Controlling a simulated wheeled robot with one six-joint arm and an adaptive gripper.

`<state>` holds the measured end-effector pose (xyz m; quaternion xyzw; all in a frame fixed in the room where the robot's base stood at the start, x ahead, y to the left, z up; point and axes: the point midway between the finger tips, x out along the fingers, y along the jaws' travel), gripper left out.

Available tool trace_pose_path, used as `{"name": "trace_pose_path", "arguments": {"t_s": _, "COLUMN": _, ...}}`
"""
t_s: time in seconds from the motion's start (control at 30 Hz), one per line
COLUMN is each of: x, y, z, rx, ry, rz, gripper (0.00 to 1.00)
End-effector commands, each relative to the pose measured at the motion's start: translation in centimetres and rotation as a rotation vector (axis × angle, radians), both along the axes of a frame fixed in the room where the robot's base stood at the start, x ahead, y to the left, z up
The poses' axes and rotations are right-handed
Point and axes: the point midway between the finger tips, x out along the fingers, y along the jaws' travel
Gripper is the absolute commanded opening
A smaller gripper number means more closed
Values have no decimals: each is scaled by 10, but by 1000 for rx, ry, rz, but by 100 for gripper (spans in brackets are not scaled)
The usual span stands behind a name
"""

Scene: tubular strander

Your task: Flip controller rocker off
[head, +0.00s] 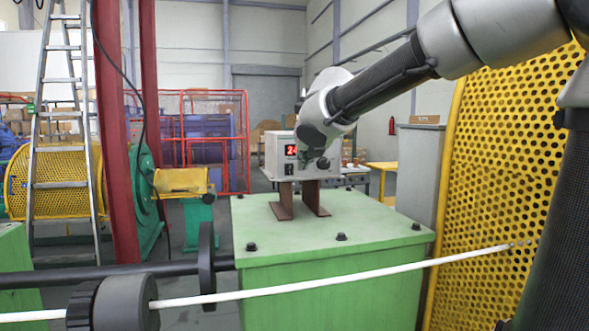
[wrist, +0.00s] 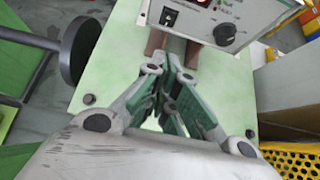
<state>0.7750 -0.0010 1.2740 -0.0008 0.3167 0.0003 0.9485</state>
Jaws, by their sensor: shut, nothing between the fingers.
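The controller (head: 271,158) is a pale grey box with a lit red display, standing on brown metal feet. Its small black rocker (head: 289,169) is low on the front face, below the display. In the wrist view the rocker (wrist: 168,17) shows near the top edge, left of the black knob (wrist: 224,33). I cannot tell which way the rocker is tipped. My gripper (wrist: 168,73) is shut and empty, with its fingertips pointing toward the controller. In the wrist view the tips appear below the rocker, apart from it. In the head view my wrist covers part of the controller's front.
The controller stands on a green machine housing (head: 300,240) with bolts on its top. A white rod (head: 370,273) crosses in front. A yellow perforated guard (head: 500,160) stands on the right. A dark shaft with a disc (head: 206,260) lies to the left.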

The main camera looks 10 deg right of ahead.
Motion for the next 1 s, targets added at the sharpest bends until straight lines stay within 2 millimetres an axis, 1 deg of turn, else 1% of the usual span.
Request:
{"name": "trace_pose_path", "arguments": {"t_s": 0.17, "x": 16, "y": -1, "z": -14, "rx": -1, "ry": 4, "rz": -2, "gripper": 0}}
{"name": "trace_pose_path", "arguments": {"t_s": 0.53, "x": 78, "y": -1, "z": -61, "rx": -1, "ry": 5, "rz": -3, "gripper": 0}}
{"name": "trace_pose_path", "arguments": {"t_s": 0.57, "x": 83, "y": -1, "z": -63, "rx": 1, "ry": 4, "rz": -2, "gripper": 0}}
{"name": "trace_pose_path", "arguments": {"t_s": 0.63, "x": 95, "y": 0, "z": -58, "rx": 2, "ry": 0, "rz": -2, "gripper": 0}}
{"name": "trace_pose_path", "arguments": {"t_s": 0.73, "x": 107, "y": 0, "z": -56, "rx": 3, "ry": 1, "rz": -2, "gripper": 0}}
{"name": "trace_pose_path", "arguments": {"t_s": 0.83, "x": 114, "y": 0, "z": -54, "rx": 2, "ry": 0, "rz": -2, "gripper": 0}}
{"name": "trace_pose_path", "arguments": {"t_s": 1.0, "x": 118, "y": 0, "z": -54, "rx": 2, "ry": 0, "rz": -2, "gripper": 0}}
